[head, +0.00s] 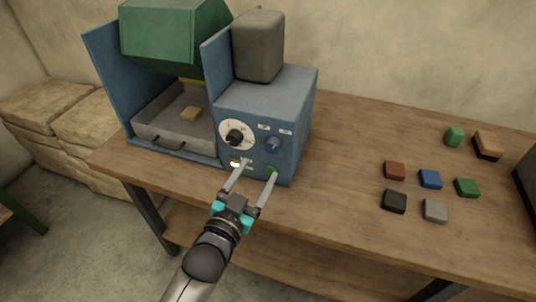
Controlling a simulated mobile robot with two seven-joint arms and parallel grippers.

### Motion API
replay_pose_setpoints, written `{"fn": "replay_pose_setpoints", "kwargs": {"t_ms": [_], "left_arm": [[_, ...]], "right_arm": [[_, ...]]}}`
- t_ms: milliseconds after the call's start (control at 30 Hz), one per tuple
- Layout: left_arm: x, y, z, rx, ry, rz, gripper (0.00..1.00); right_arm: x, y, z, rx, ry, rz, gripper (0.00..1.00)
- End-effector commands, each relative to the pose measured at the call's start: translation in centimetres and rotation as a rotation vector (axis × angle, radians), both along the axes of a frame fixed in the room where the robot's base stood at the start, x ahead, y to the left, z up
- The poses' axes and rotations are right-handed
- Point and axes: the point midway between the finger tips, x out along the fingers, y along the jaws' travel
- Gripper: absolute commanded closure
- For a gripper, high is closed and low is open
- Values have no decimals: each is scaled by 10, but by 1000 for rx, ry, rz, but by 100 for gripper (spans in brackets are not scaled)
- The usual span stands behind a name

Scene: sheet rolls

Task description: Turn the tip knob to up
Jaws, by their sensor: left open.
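A blue machine (266,95) stands on the wooden bench. Its front panel carries a black knob (235,137) on a white round dial and a small blue knob (273,144) to the right, below two small white labels. The label print is too small to read, so I cannot tell the knob's setting. My left gripper (258,169) is open and empty in front of the panel's lower part, below the blue knob. Its fingertips overlap a lit switch (235,163) and a green button (271,170); I cannot tell whether they touch. My right gripper is out of view.
A green hopper (175,35) and a grey block (258,46) sit high on the machine. A grey tray (170,135) holds a yellowish piece. Several coloured blocks, including a blue one (430,179), lie at the right. The bench (340,150) between is clear.

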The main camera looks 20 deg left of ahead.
Motion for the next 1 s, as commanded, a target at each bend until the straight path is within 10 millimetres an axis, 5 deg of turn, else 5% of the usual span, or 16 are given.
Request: {"fn": "replay_pose_setpoints", "kwargs": {"t_ms": [500,900,1000], "left_arm": [[65,-6,0,-1,-1,-1,25],[71,-7,0,-1,0,-1,25],[70,-7,0,-1,0,-1,35]], "right_arm": [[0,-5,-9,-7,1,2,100],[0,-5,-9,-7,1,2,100],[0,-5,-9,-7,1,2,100]]}}
